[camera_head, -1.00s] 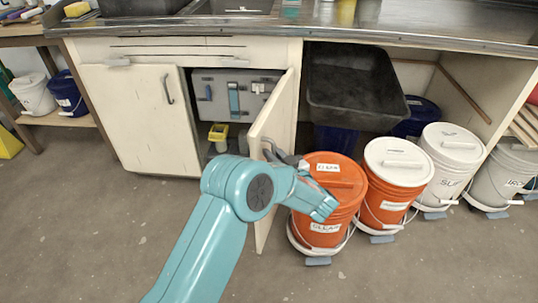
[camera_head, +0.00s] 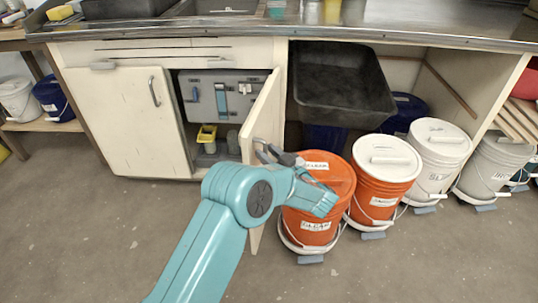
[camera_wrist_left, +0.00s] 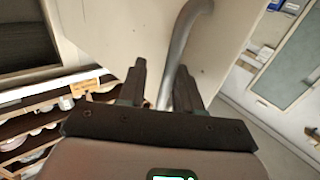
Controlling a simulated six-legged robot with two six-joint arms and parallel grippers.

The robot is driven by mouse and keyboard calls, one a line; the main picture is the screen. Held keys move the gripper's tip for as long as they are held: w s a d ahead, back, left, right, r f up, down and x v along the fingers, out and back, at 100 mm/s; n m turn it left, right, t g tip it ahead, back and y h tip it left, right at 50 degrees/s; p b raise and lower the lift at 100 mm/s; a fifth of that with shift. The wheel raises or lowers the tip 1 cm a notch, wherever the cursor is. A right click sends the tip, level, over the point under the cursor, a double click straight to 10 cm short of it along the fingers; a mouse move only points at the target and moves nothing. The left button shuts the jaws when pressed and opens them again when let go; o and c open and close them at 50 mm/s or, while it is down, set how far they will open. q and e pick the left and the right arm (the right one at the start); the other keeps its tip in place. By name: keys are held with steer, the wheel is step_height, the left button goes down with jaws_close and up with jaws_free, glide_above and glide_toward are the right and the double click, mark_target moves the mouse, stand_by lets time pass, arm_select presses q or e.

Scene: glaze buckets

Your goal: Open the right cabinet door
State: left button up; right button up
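The right cabinet door (camera_head: 262,115) is a cream panel that stands partly open, swung out toward me, with the inside of the cabinet showing to its left. Its grey metal handle (camera_head: 259,148) is on the face turned to the right; it also shows in the left wrist view (camera_wrist_left: 181,42). My left gripper (camera_head: 275,156) is at this handle. In the left wrist view its two fingers (camera_wrist_left: 160,82) stand apart with the handle bar between them, nearer the right finger. Whether that finger touches the bar is unclear. My right gripper is out of view.
An orange bucket (camera_head: 312,226) stands close to the door's right, below my left gripper. Another orange bucket (camera_head: 384,188) and pale buckets stand further right. A black tub (camera_head: 342,85) is under the counter. The left cabinet door (camera_head: 125,120) is closed. The floor at left is clear.

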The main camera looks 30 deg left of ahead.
arm_select(q)
steer(key=shift+d, duration=0.1)
steer(key=p+v, duration=0.2)
steer(key=v, duration=1.4)
steer(key=shift+s+p, duration=0.2)
steer(key=shift+p, duration=0.2)
steer(key=shift+d, duration=0.1)
